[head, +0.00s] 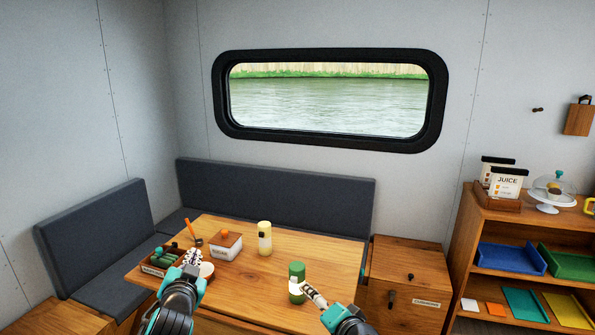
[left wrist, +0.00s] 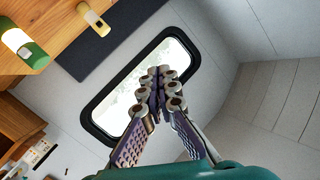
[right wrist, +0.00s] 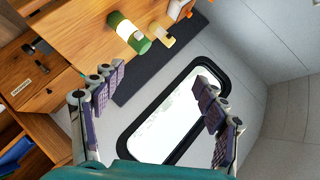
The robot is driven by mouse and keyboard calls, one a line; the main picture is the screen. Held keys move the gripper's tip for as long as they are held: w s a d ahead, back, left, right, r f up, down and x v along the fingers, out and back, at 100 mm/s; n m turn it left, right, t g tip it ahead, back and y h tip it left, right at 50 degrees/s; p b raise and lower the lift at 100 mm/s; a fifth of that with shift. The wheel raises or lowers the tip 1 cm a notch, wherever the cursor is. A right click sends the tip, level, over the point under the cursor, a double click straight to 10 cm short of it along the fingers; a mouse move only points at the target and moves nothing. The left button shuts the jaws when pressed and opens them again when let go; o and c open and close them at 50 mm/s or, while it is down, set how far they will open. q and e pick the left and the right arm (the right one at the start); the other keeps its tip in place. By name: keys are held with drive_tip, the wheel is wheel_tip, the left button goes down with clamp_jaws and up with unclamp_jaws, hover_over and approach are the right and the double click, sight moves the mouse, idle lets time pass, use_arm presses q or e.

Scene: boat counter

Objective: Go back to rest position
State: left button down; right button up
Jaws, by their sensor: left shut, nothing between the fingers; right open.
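My left gripper (head: 192,258) is in the lower left of the head view, above the near part of the wooden table (head: 327,248). In the left wrist view its fingers (left wrist: 158,88) are together with nothing between them. My right gripper (head: 312,292) is at the lower middle of the head view, beside the green bottle (head: 297,270). In the right wrist view its fingers (right wrist: 160,88) are wide apart and empty. The green bottle stands upright; whether the right gripper touches it cannot be told from the head view.
A wooden cabinet (head: 405,282) and a shelf unit (head: 480,225) are at the right. Grey benches (head: 290,200) run behind the table.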

use_arm(q)
drive_tip(key=s+d+f+n+g+h, duration=0.1)
drive_tip(key=s+d+f+g, duration=0.1)
drive_tip(key=s+f, duration=0.4)
drive_tip(key=s+d+f+n+g+h, duration=0.1)
drive_tip(key=s+d+f+g, duration=0.2)
drive_tip(key=s+f, duration=0.3)
drive_tip(key=s+d+f+n+g, duration=0.2)
drive_tip(key=s+f+g, duration=0.2)
drive_tip(key=s, duration=1)
wheel_tip(320, 180, down, 3)
drive_tip(key=shift+s+d+r+h, duration=0.1)
drive_tip(key=shift+s+d+h, duration=0.05)
drive_tip(key=shift+d+h, duration=0.2)
use_arm(e)
drive_tip(key=s+d+f+n+g+h, duration=0.1)
drive_tip(key=s+d+f+n, duration=0.1)
drive_tip(key=s, duration=0.5)
drive_tip(key=s+d+f+n+g+h, duration=0.2)
drive_tip(key=s+d+f+n, duration=0.1)
drive_tip(key=s+d, duration=0.3)
drive_tip(key=s+d+f+n+g+h, duration=0.2)
drive_tip(key=s+d+f+n, duration=0.1)
drive_tip(key=s, duration=0.5)
drive_tip(key=shift+s+d+f, duration=0.2)
drive_tip(key=shift+d+f, duration=0.55)
drive_tip(key=shift+d, duration=0.3)
